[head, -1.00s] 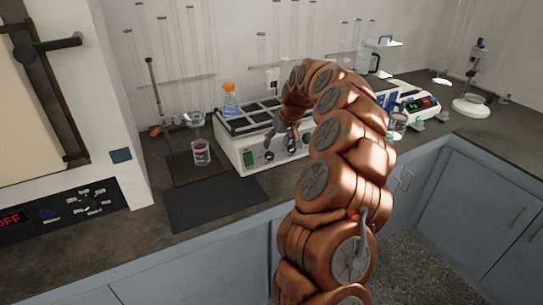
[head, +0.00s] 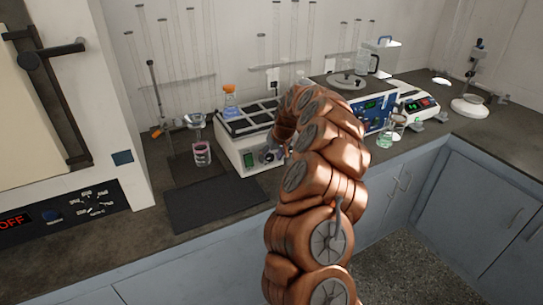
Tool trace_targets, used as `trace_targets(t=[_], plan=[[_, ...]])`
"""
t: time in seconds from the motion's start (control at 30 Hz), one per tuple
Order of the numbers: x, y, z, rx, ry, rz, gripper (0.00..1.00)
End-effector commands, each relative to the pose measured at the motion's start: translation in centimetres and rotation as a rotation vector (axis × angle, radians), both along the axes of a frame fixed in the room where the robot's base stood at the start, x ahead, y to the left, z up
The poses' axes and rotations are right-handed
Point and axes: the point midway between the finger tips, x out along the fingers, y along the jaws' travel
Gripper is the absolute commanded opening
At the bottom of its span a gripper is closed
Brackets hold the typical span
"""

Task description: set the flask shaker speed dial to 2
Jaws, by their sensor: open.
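The flask shaker (head: 236,148) is a white box with a dark gridded top, standing on the bench left of the middle. An orange-capped bottle (head: 230,100) stands on its top. Its front panel shows a green switch (head: 250,160) and a dark dial (head: 268,156) to the right of it. My gripper (head: 279,150) is at the front panel, close to the dial; whether it touches the dial cannot be told. It is open, but my copper-coloured arm hides much of it and the right part of the panel. The dial's setting is too small to read.
A dark mat (head: 215,203) lies in front of the shaker. A glass with pink liquid (head: 202,154) stands to its left. A blue-fronted device (head: 374,115), a flask (head: 385,139) and a unit with a lit display (head: 419,106) stand to the right.

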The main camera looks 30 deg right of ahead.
Motion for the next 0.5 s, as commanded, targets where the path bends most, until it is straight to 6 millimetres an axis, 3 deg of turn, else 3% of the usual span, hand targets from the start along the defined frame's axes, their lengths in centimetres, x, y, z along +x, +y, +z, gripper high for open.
trace_targets(t=[0.07,0.5], plan=[[0.0,0.0,0.01,0.0,0.0,0.0,0.6],[-0.03,-0.01,0.01,0.0,0.001,0.0,0.15]])
